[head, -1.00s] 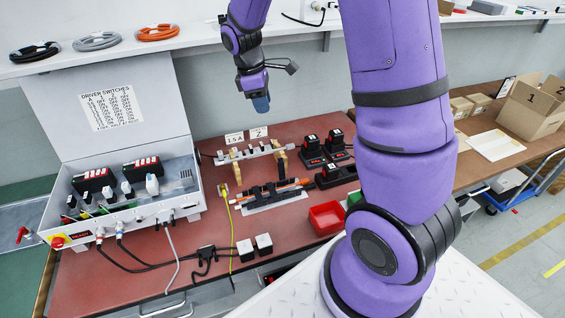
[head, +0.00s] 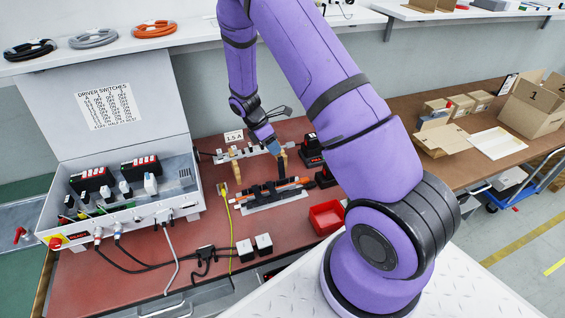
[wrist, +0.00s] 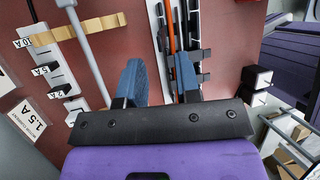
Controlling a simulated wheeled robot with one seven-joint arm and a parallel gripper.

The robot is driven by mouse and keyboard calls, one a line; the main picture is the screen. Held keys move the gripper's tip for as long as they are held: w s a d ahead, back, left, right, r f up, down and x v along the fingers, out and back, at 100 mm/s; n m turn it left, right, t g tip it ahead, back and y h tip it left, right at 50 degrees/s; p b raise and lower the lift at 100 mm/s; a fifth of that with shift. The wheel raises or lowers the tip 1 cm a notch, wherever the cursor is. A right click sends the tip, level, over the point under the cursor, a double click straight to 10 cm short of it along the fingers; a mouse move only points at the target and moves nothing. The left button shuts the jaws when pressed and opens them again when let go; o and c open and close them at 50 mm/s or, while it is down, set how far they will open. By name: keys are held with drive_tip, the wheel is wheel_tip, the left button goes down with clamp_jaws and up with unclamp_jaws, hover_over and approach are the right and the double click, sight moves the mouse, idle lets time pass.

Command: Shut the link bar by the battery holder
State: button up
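My gripper (head: 274,149) is low over the bench, by the right end of a grey bar assembly (head: 252,153) with tan posts (head: 235,170). I cannot tell which part is the link bar; my arm hides some of the area.
An open grey case (head: 125,215) stands at the left, with cables running from its front. A red bin (head: 326,217) and two small white-topped blocks (head: 263,244) are towards the front. Black battery units (head: 312,158) stand at the right, partly behind my arm.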

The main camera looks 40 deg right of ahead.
sight(282, 164)
drive_tip(key=x, duration=0.7)
drive_tip(key=shift+d+f, duration=0.1)
drive_tip(key=shift+f, duration=0.15)
clamp_jaws()
